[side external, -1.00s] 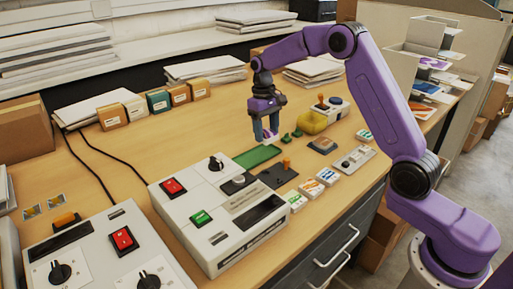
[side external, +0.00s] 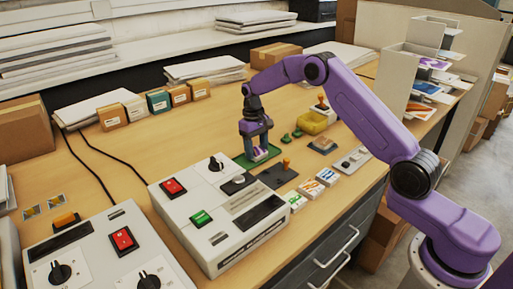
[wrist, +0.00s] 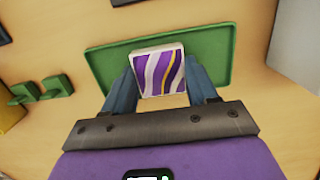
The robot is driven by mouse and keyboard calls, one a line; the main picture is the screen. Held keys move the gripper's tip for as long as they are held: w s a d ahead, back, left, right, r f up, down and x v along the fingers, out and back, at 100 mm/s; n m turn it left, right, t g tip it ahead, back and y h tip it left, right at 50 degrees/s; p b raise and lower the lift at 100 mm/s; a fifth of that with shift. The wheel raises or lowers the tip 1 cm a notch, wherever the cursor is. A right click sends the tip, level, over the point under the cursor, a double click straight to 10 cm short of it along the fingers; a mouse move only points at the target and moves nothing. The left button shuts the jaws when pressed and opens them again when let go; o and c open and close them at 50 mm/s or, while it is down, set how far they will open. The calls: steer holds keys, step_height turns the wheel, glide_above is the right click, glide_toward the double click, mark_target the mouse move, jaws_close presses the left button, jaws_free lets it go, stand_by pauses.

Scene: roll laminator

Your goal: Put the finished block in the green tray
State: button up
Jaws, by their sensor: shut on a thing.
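The finished block (wrist: 159,70) is a small white-edged square with a purple, white and yellow striped face. It also shows in the side external view (side external: 261,153), low between the fingers. My gripper (side external: 259,152) points down and is shut on the block; in the wrist view its two blue fingers (wrist: 164,88) stand at either side of it. The green tray (wrist: 217,42) is a shallow rimmed rectangle under and behind the block. In the side external view the tray (side external: 243,161) is partly hidden by the gripper. I cannot tell whether the block touches the tray floor.
A white laminator (side external: 216,215) with switches stands left and in front of the tray. A dark plate (side external: 278,176) with an orange knob lies in front. Green pieces (side external: 291,136) and a yellow bin (side external: 314,122) are behind right. Open table lies left of the tray.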

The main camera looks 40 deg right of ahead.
steer(key=shift+f, duration=0.15)
steer(key=o, duration=1.1)
steer(key=shift+c, duration=0.2)
step_height(320, 180, up, 12)
steer(key=w, duration=0.1)
steer(key=s+a+r+n, duration=0.3)
steer(key=s+a, duration=0.4)
steer(key=s, duration=0.2)
steer(key=s+a+r+n, duration=0.2)
steer(key=s+a+n, duration=0.1)
steer(key=s+a, duration=0.55)
steer(key=s+d+f+n, duration=0.1)
steer(key=s+d+n, duration=0.1)
steer(key=s, duration=0.7)
steer(key=s+d+f+n+t, duration=0.1)
steer(key=s+d+n, duration=0.1)
steer(key=s, duration=0.7)
steer(key=s+d+f+n, duration=0.1)
steer(key=s+d, duration=0.3)
steer(key=s, duration=0.6)
steer(key=shift+f+n+t, duration=0.3)
steer(key=shift+f+n, duration=0.05)
steer(key=shift+n, duration=0.45)
